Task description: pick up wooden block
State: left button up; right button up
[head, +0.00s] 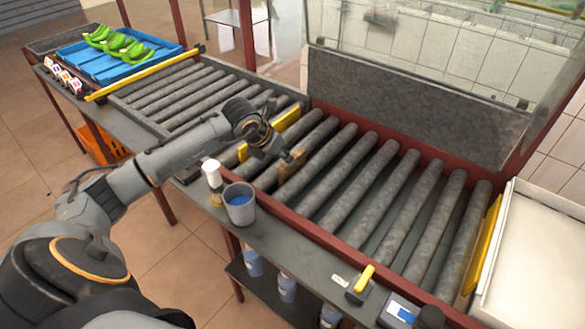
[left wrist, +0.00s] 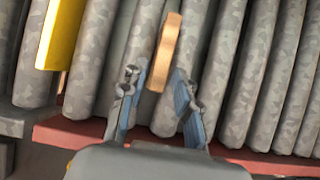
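The wooden block (head: 292,161) is a thin light-brown piece on the grey rollers, close to their near edge. In the left wrist view the wooden block (left wrist: 166,52) stands out ahead of my left gripper, its near end between the two blue-padded fingertips. My left gripper (left wrist: 157,82) is open, with a gap visible on each side of the block. In the head view my left gripper (head: 277,153) is beside the block, partly hiding it. My right gripper is not in view.
The roller conveyor (head: 310,219) has a red frame. A yellow bar (head: 285,118) crosses it near my gripper. A grey cup (head: 239,205) and a white-capped bottle (head: 213,184) stand on the front ledge. A blue tray (head: 75,60) with green bananas is at upper left. The rollers to the right are clear.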

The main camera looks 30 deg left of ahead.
aim_at(292, 170)
pick_arm(q)
jog(key=x, duration=0.1)
jog(key=p+x, duration=0.1)
jog(key=x, duration=0.3)
jog(key=shift+w+d+r+p, duration=0.1)
jog(key=shift+d+r+p, duration=0.05)
jog(key=shift+d+p, duration=0.15)
jog(key=shift+w+a+f, duration=0.1)
jog(key=shift+f, duration=0.15)
grip_shut()
